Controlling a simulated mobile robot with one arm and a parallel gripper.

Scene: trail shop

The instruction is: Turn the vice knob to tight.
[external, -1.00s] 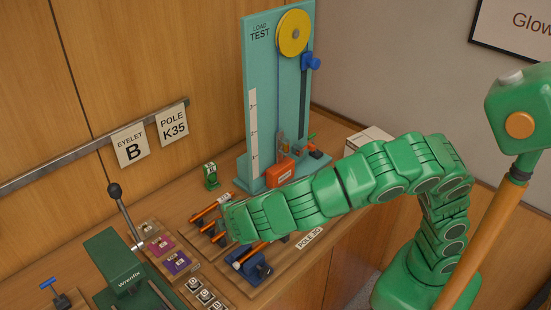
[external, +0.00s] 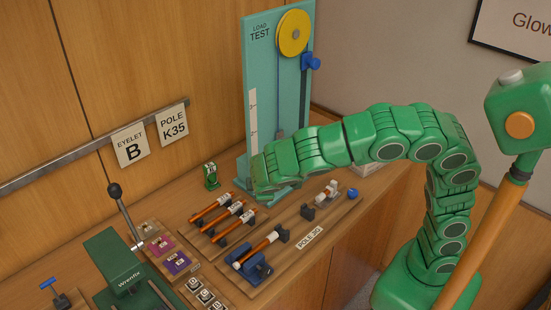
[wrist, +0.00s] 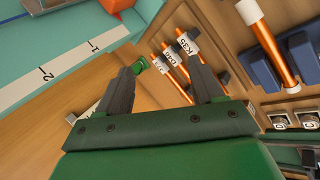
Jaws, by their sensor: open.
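The vice also shows at the right of the wrist view (wrist: 305,58). A small blue knob (external: 352,193) stands at the board's far right end; I cannot tell which part is the vice knob or its setting.
Several labelled orange poles (external: 222,214) lie on a rack left of the board. The teal load test stand (external: 270,100) rises just behind my gripper. Eyelet trays (external: 165,245) and a green Wrenfix press (external: 122,275) stand at left.

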